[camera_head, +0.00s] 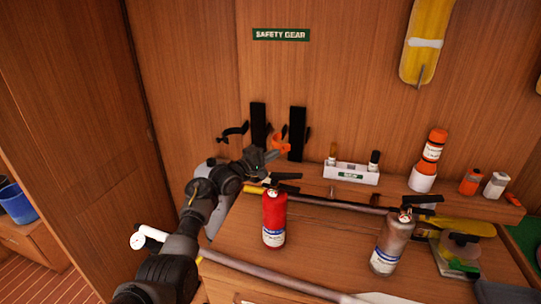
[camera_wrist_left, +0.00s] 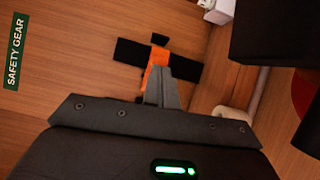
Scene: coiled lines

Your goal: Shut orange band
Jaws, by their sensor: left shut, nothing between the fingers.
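The orange band (camera_head: 279,142) is on the wall at the left side of the right-hand black bracket (camera_head: 297,125). It also shows in the left wrist view (camera_wrist_left: 157,60), across a black bracket strip (camera_wrist_left: 180,66), just beyond my fingertips. My left gripper (camera_head: 268,157) is shut and empty, with its tips close below the band. Its shut fingers also show in the left wrist view (camera_wrist_left: 163,85) and overlap the lower part of the band. I cannot tell whether they touch it. My right gripper is not in view.
A second black bracket (camera_head: 258,120) with a dark strap (camera_head: 235,132) is at the left. A red extinguisher (camera_head: 274,218) and a grey one (camera_head: 392,245) stand on the counter. A white holder (camera_head: 351,173) and an orange-white bottle (camera_head: 428,162) are to the right.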

